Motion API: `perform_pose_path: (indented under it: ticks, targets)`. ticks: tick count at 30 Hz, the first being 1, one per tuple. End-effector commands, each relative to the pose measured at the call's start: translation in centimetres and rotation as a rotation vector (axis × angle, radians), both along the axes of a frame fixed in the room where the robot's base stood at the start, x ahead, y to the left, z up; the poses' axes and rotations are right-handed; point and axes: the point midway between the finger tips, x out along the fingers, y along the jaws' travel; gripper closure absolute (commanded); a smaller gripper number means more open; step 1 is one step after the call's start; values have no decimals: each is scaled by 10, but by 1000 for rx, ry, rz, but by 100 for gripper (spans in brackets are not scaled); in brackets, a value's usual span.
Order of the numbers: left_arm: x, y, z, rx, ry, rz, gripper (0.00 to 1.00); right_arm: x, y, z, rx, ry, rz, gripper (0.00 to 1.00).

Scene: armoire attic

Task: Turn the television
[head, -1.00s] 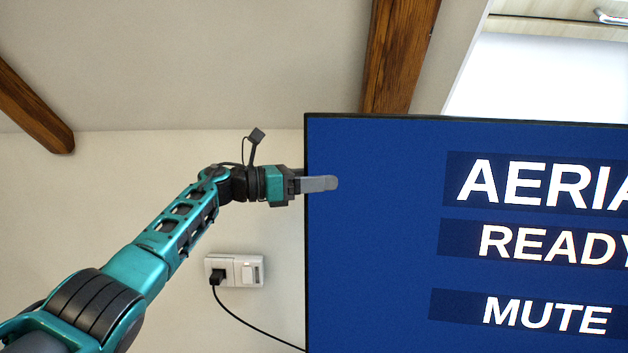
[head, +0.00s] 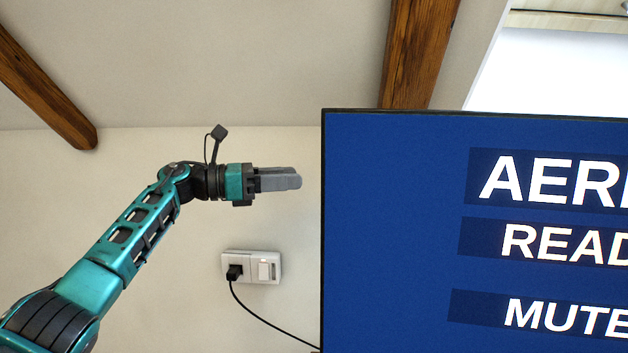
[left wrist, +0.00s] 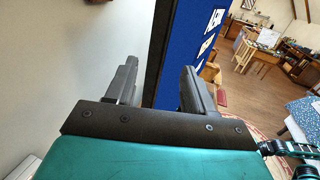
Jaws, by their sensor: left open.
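The television (head: 400,240) stands at the right in the head view, its blue screen lit with white words; its right part is cut off. My left gripper (head: 298,180) is open and empty, just left of the television's left edge, pointing right, with a small gap in the picture. In the left wrist view the fingers of my left gripper (left wrist: 159,68) stand apart, and the television's dark edge and blue screen (left wrist: 187,35) show between and beyond them. No contact with the television is visible. My right gripper is not in view.
A wall socket (head: 250,267) with a black plug and cable is below my left gripper; the cable runs behind the television. Wooden beams (head: 420,50) cross the sloped ceiling. The left wrist view shows a room with a desk (left wrist: 257,55) and chairs at the right.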

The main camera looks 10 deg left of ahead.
Motion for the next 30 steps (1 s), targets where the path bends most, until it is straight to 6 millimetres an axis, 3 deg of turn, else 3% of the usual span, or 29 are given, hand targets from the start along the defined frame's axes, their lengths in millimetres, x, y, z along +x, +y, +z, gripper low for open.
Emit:
perform_pose_path:
  ticks: [6, 15, 20, 23, 30]
  targets:
    - [-10, 22, 0, -1, 0, 2, 47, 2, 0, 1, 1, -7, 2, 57]
    - [-11, 24, 0, -1, 0, 1, 47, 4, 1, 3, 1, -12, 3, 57]
    - [-11, 21, -5, -19, 14, 1, 47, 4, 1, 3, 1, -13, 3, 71]
    - [-11, 11, -20, -79, 60, 0, 47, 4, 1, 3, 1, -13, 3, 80]
    - [-20, -24, -88, -410, 319, 23, 47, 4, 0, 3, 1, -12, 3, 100]
